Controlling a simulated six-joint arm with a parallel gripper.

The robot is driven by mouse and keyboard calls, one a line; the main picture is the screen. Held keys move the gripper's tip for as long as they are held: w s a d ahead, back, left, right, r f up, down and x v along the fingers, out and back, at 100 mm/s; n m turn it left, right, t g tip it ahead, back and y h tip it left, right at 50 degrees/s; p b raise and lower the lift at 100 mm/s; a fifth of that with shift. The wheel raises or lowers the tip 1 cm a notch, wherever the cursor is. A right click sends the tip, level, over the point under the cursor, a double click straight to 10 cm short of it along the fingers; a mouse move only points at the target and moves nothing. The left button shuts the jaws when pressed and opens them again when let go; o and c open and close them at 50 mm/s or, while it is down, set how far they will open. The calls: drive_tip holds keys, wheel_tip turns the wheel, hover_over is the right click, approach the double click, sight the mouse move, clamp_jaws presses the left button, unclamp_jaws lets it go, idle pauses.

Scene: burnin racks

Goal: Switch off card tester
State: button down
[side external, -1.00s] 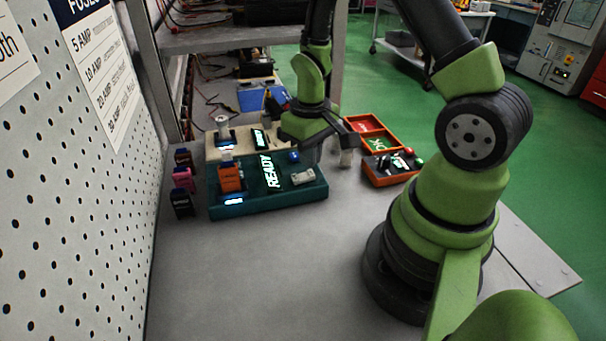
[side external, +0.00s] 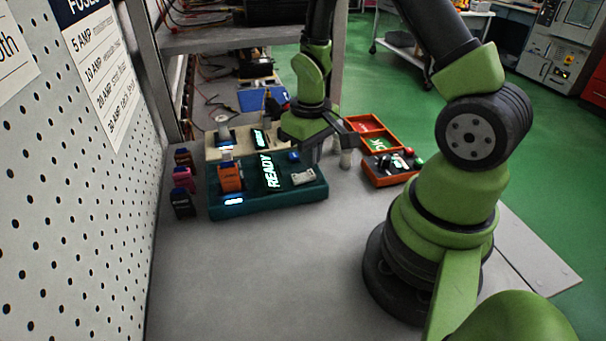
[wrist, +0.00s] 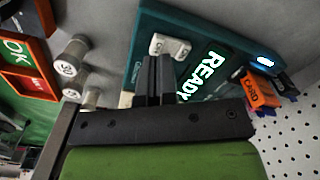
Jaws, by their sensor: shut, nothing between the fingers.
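The card tester (side external: 268,194) is a teal box on the bench with a lit READY display (side external: 268,170), an orange card (side external: 230,178) standing in it and a blue button (side external: 294,157). Its pale switch (side external: 303,177) is at the box's right end. My gripper (side external: 312,158) is shut and empty, just above and behind that end. In the wrist view the shut fingers (wrist: 156,66) point at the tester near the pale switch (wrist: 169,46). They look close to it, but I cannot tell whether they touch. The switch's position is not readable.
A beige tester (side external: 240,145) with a lit display stands behind the teal one. Several small cards (side external: 182,203) stand to the left by the pegboard. Orange trays (side external: 390,168) lie to the right. Pale cylinders (wrist: 75,47) stand near my gripper. The front bench is clear.

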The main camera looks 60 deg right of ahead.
sight(309, 173)
drive_tip(key=shift+f, duration=1.3)
idle(0.8)
drive_tip(key=shift+r, duration=3.5)
